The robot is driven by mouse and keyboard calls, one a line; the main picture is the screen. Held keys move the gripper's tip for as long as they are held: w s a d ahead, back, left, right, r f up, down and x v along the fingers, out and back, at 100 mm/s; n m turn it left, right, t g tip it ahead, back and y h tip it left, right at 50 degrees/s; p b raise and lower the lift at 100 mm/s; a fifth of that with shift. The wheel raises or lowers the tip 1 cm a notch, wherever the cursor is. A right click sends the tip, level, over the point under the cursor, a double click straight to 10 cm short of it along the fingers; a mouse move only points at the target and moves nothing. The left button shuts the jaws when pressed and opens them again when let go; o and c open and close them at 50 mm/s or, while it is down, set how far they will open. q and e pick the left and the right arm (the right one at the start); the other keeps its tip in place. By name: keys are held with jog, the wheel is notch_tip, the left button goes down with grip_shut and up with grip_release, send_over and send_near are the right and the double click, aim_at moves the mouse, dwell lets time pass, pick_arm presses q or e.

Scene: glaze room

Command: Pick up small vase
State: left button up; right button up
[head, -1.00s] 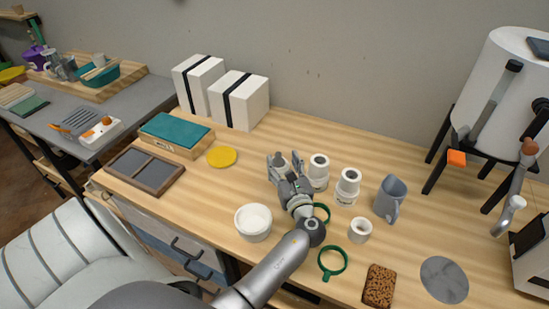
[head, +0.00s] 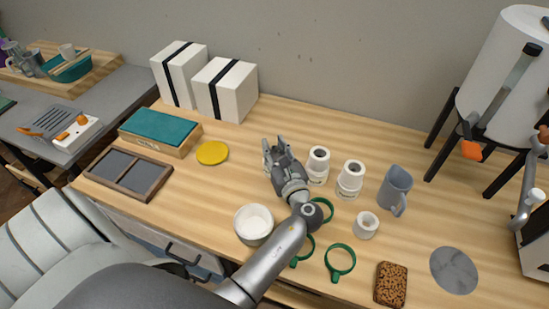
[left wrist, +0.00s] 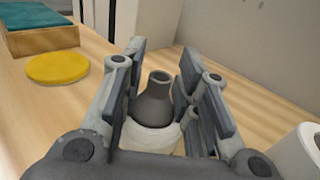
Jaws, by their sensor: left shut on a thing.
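The small vase (left wrist: 154,104) shows in the left wrist view, with a dark grey neck and a white body. It stands upright between the fingers of my left gripper (left wrist: 160,82), which is shut on it. In the head view my left gripper (head: 277,150) is over the middle of the wooden table, beside the white jars, and hides the vase. Whether the vase touches the table is hard to tell. My right gripper is not in view.
Two white jars (head: 318,166) (head: 350,180) stand close right of the gripper, with a grey-blue pitcher (head: 395,190) beyond. A white bowl (head: 254,224) is in front. A yellow disc (head: 212,152) lies left, near white boxes (head: 225,90). Green rings (head: 341,260) lie near the front edge.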

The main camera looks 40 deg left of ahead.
pick_arm(q)
jog(key=shift+r, duration=0.2)
notch_tip(320, 180, up, 10)
jog(key=shift+f+p, duration=0.25)
jog(key=shift+p, duration=0.2)
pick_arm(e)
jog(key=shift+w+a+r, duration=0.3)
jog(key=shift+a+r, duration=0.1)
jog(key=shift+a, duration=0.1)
